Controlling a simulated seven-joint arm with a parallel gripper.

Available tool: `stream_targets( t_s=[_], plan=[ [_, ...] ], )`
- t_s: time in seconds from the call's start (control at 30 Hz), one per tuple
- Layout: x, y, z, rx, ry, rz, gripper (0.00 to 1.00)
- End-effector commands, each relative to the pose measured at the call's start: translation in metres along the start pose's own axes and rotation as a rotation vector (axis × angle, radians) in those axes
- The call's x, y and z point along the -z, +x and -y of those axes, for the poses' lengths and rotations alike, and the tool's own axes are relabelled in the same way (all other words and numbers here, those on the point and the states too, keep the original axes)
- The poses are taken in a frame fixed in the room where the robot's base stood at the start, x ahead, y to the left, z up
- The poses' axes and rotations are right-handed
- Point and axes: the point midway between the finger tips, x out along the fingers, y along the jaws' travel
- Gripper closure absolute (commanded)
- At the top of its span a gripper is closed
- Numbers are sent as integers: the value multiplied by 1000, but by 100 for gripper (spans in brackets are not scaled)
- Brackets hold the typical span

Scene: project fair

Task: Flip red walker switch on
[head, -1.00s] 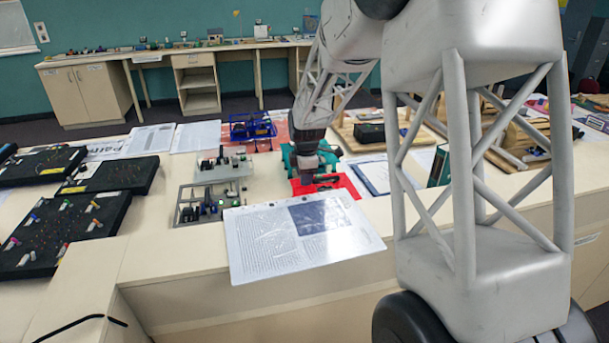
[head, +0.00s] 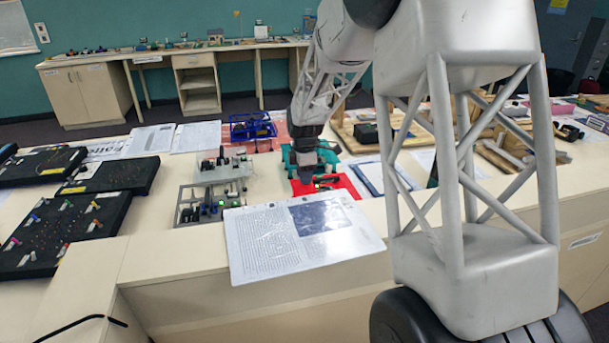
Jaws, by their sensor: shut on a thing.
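The red walker (head: 346,188) shows in the head view as a flat red patch with a small dark part (head: 327,180) on it, on the light table. A tiny green spot shows by the dark part. My gripper (head: 306,179) points down at the left part of the red patch. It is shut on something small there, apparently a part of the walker. The fingertips cover what they grip, and the switch cannot be made out at this size.
A teal piece (head: 333,158) lies right behind the gripper. A laminated sheet (head: 265,245) lies in front, and grey racks (head: 185,210) stand to the left. A blue basket (head: 240,131) and wooden frames (head: 355,148) stand further back.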

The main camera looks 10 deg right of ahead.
Motion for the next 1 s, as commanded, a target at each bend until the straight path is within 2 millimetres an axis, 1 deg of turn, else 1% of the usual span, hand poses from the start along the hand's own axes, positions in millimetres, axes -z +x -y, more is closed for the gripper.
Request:
stream_targets(
  t_s=[0.03, 0.07, 0.1, 0.13, 0.4, 0.57, 0.77, 1.0],
  plan=[
    [0, 0, 0, 0, 0, 0, 94],
    [0, 0, 0, 0, 0, 0, 68],
    [0, 0, 0, 0, 0, 0, 62],
    [0, 0, 0, 0, 0, 0, 60],
    [0, 0, 0, -1, 0, 0, 60],
    [0, -6, 0, -2, 0, 0, 60],
    [0, -24, 0, -3, 0, 0, 60],
    [0, -55, 0, -2, 0, 0, 60]
  ],
)
